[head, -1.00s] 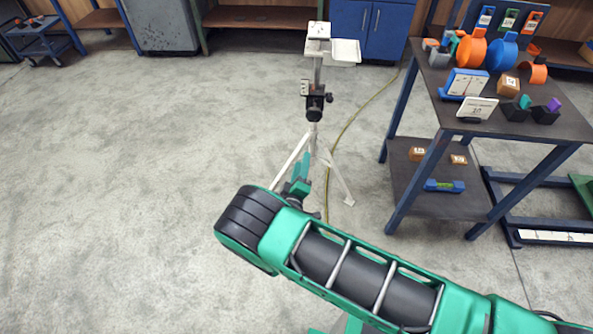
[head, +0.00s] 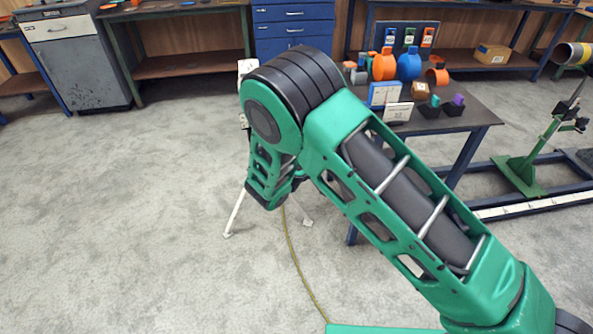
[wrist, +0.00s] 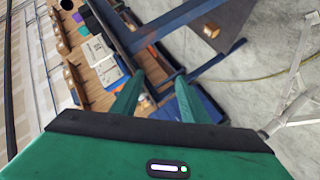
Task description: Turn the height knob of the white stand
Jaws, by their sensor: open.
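The white stand is mostly hidden behind my raised arm in the head view. Only part of its white top (head: 247,66) and its splayed lower legs (head: 236,212) show. Its height knob is hidden there, and I cannot make it out in the wrist view. In the wrist view, white legs of the stand (wrist: 303,65) show at the right edge, off to the right of my gripper (wrist: 160,78). The gripper is open, with two green fingers apart and nothing seen between them. In the head view my arm hides the fingers.
A dark table with blue legs (head: 464,160) stands right of the stand, with rings, blocks and cards on it. A yellow cable (head: 292,250) runs along the floor. A green pipe support (head: 530,165) is at the right. The floor at left is clear.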

